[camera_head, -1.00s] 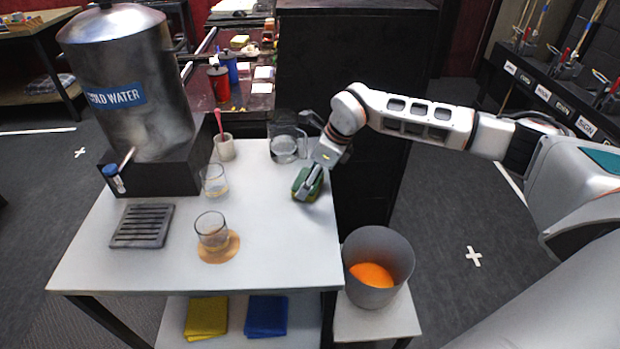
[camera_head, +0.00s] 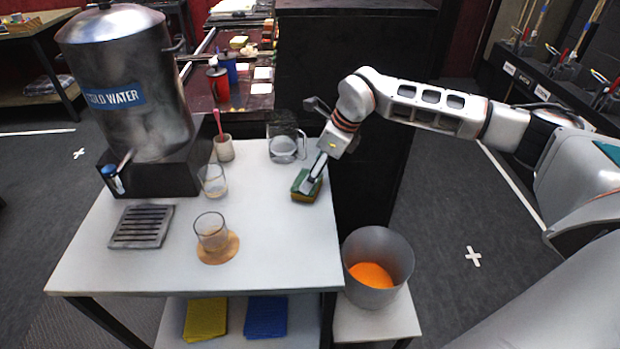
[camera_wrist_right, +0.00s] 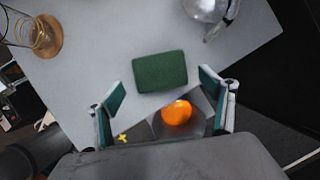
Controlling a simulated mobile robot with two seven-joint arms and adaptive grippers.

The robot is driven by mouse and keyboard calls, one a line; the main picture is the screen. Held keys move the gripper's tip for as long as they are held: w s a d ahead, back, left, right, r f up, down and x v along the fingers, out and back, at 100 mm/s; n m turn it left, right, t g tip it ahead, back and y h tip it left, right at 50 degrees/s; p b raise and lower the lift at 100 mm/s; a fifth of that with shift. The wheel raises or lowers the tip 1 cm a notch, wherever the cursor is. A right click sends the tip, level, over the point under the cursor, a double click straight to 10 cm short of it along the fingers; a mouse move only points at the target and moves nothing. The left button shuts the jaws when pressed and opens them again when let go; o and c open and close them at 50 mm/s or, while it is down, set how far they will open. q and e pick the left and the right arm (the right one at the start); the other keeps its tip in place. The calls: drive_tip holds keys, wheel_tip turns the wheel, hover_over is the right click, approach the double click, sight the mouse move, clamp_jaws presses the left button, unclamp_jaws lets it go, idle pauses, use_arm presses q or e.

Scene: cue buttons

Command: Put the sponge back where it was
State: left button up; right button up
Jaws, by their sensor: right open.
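The sponge (camera_head: 304,188), green on top with a yellow-brown lower side, lies on the white table top near its right edge. In the right wrist view the green sponge (camera_wrist_right: 159,71) shows just ahead of and between my fingertips, with gaps on both sides. My right gripper (camera_head: 312,182) is open and over the sponge, hiding part of it in the head view. Its two fingers (camera_wrist_right: 162,88) are spread wide in the right wrist view. My left gripper is in neither view.
A glass pitcher (camera_head: 285,148) stands behind the sponge. One glass stands on a round coaster (camera_head: 222,252), another glass (camera_head: 213,181) nearer the dispenser (camera_head: 135,90). A grey bin (camera_head: 378,250) with orange inside is below the table's right edge. The table's front right is clear.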

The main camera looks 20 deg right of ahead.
drive_tip(key=v, duration=0.8)
drive_tip(key=shift+r, duration=0.2)
drive_tip(key=shift+s+f, duration=0.1)
